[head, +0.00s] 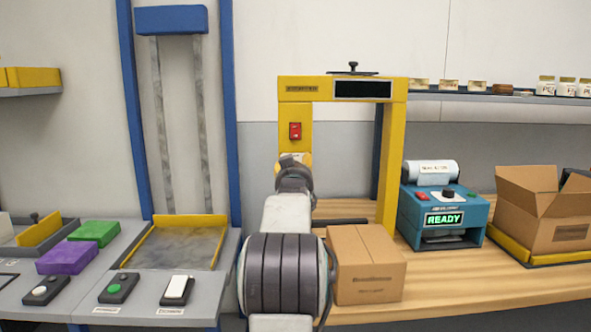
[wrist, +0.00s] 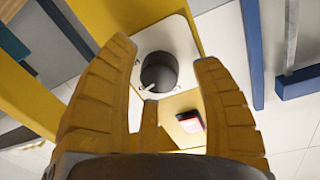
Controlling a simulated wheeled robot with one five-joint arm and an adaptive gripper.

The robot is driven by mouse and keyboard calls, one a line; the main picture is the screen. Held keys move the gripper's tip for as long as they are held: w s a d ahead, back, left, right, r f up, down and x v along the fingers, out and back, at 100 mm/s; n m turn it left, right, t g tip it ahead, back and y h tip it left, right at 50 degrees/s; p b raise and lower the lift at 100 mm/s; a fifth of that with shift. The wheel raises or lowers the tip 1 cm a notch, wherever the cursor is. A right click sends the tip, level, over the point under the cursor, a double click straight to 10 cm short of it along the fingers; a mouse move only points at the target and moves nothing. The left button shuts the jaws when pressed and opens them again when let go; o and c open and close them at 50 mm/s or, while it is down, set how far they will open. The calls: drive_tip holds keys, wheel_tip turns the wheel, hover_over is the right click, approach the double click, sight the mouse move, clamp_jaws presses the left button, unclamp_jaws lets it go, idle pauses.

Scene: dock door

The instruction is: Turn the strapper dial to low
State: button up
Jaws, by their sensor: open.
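The strapper is a yellow arch (head: 394,130) standing on the wooden bench. Its dial (wrist: 159,72) shows in the wrist view as a dark round knob with a small white pointer, on a pale plate (wrist: 178,36) on a yellow post. The pointer is toward the lower left in that view; any setting labels are too small to read. My gripper (wrist: 165,54) is open, with one yellow finger on each side of the dial, apart from it as far as I can see. In the head view my gripper (head: 294,160) covers the dial.
A red switch (head: 295,131) is on the same post. A closed cardboard box (head: 366,265) stands close to the right of my arm. A blue label printer (head: 444,218) reading READY and an open carton (head: 540,205) are farther right. A yellow-edged lift platform (head: 178,245) is at left.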

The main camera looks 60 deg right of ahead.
drive_tip(key=shift+c, duration=0.4)
drive_tip(key=shift+r, duration=0.1)
clamp_jaws()
